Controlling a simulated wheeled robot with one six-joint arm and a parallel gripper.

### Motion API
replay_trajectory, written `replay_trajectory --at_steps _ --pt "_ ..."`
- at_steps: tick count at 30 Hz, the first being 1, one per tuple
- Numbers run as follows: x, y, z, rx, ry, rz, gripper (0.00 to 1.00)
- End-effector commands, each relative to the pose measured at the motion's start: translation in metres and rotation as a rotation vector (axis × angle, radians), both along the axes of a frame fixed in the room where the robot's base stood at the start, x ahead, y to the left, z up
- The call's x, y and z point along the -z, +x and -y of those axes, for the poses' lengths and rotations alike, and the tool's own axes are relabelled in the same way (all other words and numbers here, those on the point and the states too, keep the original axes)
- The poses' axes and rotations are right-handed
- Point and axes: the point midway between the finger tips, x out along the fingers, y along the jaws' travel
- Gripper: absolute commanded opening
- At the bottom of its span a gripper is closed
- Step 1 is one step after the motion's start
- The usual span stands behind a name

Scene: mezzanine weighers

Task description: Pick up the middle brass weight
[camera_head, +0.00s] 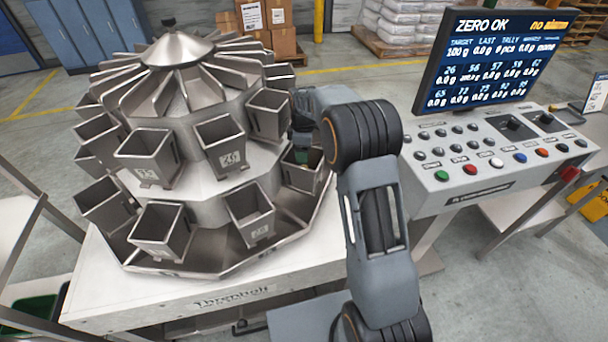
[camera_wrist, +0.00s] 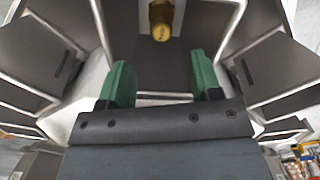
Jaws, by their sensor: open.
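A brass weight (camera_wrist: 161,20) shows at the top centre of the wrist view, inside a grey metal bucket (camera_wrist: 160,97). My gripper (camera_wrist: 161,82) has its two green fingers apart, with nothing between them. The weight lies beyond the fingertips, roughly centred between them and apart from both. Only this one brass weight is visible, so I cannot tell whether it is the middle one. In the head view my arm hides most of the gripper, at the right side of the weigher (camera_head: 215,185); no brass weight shows there.
Several metal buckets ring the weigher, including a front one (camera_head: 248,215), with walls close around my gripper. A control console (camera_head: 490,160) with a screen (camera_head: 490,60) stands to the right. Open floor (camera_head: 360,90) lies behind.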

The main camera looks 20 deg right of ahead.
Motion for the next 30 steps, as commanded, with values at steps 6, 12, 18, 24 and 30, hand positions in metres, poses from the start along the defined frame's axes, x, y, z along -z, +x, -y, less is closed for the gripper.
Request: replay_trajectory --at_steps 6,12,18,24,30 --pt "0.024 -0.003 0.001 0.001 0.000 -0.003 0.58" --pt "0.049 -0.003 0.001 0.002 0.000 -0.002 0.58" --pt "0.059 -0.003 0.001 0.002 0.000 0.000 0.58" --pt "0.059 -0.003 0.001 0.002 0.000 0.000 0.54" --pt "0.059 -0.003 0.001 0.002 0.000 0.000 0.35"
